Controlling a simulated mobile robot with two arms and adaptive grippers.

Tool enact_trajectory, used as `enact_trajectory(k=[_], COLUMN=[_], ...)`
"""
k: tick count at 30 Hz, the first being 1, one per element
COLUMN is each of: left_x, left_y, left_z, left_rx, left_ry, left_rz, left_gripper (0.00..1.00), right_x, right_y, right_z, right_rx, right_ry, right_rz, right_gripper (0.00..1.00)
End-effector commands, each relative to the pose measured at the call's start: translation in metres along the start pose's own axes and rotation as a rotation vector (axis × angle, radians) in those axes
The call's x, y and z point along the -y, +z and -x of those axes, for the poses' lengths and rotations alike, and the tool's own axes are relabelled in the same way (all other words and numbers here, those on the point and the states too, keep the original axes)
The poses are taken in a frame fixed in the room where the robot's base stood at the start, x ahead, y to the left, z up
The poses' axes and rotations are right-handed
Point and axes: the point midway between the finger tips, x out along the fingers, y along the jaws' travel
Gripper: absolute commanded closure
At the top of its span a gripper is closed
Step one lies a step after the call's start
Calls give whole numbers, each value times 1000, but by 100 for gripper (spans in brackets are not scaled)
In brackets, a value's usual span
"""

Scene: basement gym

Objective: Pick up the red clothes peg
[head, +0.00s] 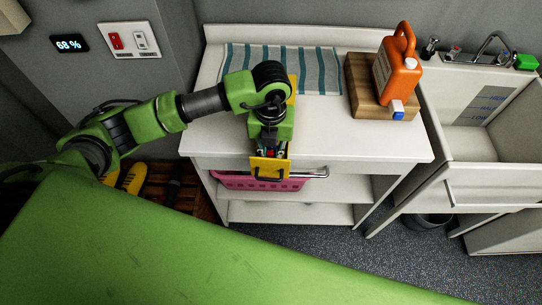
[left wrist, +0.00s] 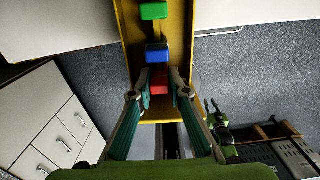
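The red clothes peg (left wrist: 158,83) shows as a small red block in a narrow yellow tray (left wrist: 179,28) in the left wrist view. A blue piece (left wrist: 157,53) and a green piece (left wrist: 154,11) lie in line beyond it. My left gripper (left wrist: 159,92) is open, its two fingers on either side of the red peg's near end. I cannot tell whether they touch it. In the head view my left gripper (head: 271,150) points down over the yellow tray (head: 268,168) at the counter's front edge, and hides most of the tray and the red peg. My right gripper is not in view.
The white counter (head: 340,138) holds a striped towel (head: 320,70) and a wooden board (head: 362,98) with an orange jug (head: 392,72). A pink basket (head: 235,181) sits on the shelf below. A sink (head: 480,135) stands at right. The counter's front right is clear.

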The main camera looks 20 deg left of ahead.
Motion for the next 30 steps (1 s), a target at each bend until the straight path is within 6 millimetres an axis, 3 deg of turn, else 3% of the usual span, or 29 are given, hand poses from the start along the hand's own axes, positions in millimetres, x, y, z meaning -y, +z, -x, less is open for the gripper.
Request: enact_trajectory(k=[11, 24, 30], left_x=[1, 1, 0], left_y=[1, 1, 0], left_z=[9, 88, 101], left_rx=[3, 3, 1], left_ry=[-2, -2, -1], left_rz=[-1, -1, 0], left_gripper=[92, 92, 92], right_x=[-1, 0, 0], right_y=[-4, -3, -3], right_z=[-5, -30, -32], right_rx=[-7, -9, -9], right_ry=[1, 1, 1], right_rz=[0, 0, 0], right_gripper=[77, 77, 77])
